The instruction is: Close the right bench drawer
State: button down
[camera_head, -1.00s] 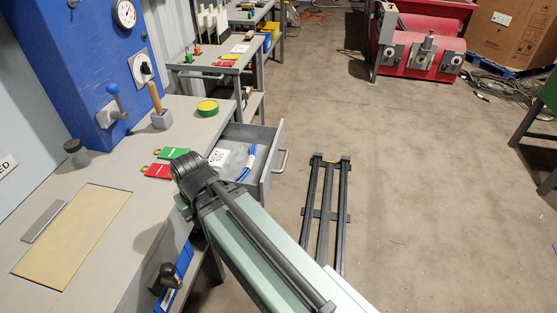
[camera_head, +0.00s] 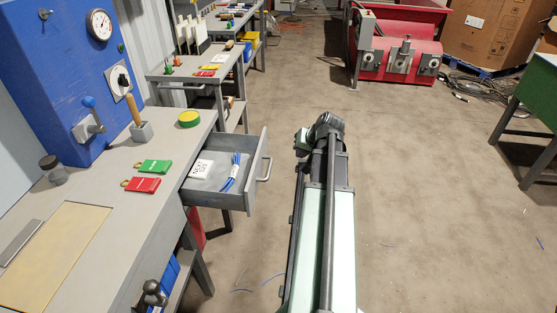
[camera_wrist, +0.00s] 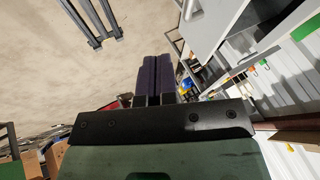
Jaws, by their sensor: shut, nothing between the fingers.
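The bench drawer (camera_head: 222,190) is grey and stands pulled out from under the bench top. Its bar handle (camera_head: 266,170) faces the aisle to the right. A white labelled card in a clear bag (camera_head: 201,170) and a bundle of blue cable (camera_head: 234,172) lie in it. My arm is to the right of the drawer, apart from it, and hides my fingers in the head view. In the wrist view my gripper (camera_wrist: 157,62) has its two dark fingers side by side, shut and empty. A pale grey box-like part with a handle (camera_wrist: 190,10), probably the drawer, shows at the top.
The bench top (camera_head: 105,205) holds green (camera_head: 154,166) and red (camera_head: 142,184) tags, a yellow-green tape roll (camera_head: 189,118) and a wooden-handled tool (camera_head: 135,115). A red machine (camera_head: 400,60) stands at the back.

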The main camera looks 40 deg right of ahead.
jog(key=w+a+f+b, duration=0.2)
jog(key=w+f+b, duration=0.6)
jog(key=f+b, duration=0.1)
jog(key=shift+w+a, duration=0.25)
